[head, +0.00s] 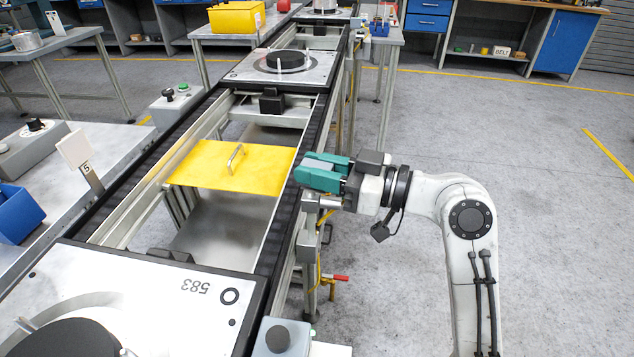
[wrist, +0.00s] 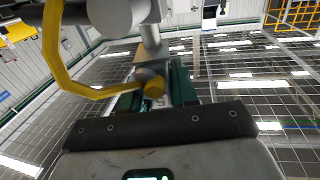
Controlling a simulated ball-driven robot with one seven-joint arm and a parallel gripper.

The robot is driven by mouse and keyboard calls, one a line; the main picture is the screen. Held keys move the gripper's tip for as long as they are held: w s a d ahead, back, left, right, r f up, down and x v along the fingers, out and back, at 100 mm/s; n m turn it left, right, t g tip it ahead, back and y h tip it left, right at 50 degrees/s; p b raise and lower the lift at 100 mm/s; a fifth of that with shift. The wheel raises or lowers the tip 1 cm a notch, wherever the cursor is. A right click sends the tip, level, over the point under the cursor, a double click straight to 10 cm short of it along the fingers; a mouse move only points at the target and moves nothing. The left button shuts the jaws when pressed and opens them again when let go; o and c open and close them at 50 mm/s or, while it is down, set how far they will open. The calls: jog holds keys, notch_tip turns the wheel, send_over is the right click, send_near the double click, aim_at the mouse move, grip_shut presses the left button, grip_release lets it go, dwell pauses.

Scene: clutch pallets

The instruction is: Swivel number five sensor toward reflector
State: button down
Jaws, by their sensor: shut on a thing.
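My gripper (head: 322,172) has teal fingers and is at the right rail of the conveyor, level with the yellow plate. The wrist view shows its fingers (wrist: 153,92) closed around a small sensor body (wrist: 155,80) with a yellow-brown end. A thick yellow cable (wrist: 54,50) loops beside it, and a grey rod (wrist: 150,35) and larger grey cylinder lie beyond. In the head view the sensor itself is hidden by the fingers; a small metal bracket (head: 322,202) shows beneath.
A yellow plate with a handle (head: 222,165) bridges the conveyor left of my gripper. A pallet marked 583 (head: 160,285) lies in front, another pallet (head: 245,72) behind. A red-handled valve (head: 336,278) is below the rail. The floor (head: 540,150) to the right is clear.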

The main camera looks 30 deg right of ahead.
jog(key=shift+w+d+f+n+g+y+b, duration=0.15)
jog(key=shift+f+n+g+y+b, duration=0.1)
jog(key=shift+n+g+y+b, duration=0.5)
jog(key=shift+r+n+g+y+b, duration=0.2)
jog(key=shift+n+g+y+b, duration=0.15)
jog(key=shift+g+y, duration=0.15)
jog(key=c, duration=1)
grip_release()
jog(key=shift+o, duration=0.2)
jog(key=v, duration=1)
jog(key=shift+s+d+b, duration=0.25)
jog(key=shift+d+b, duration=0.05)
jog(key=shift+b, duration=0.1)
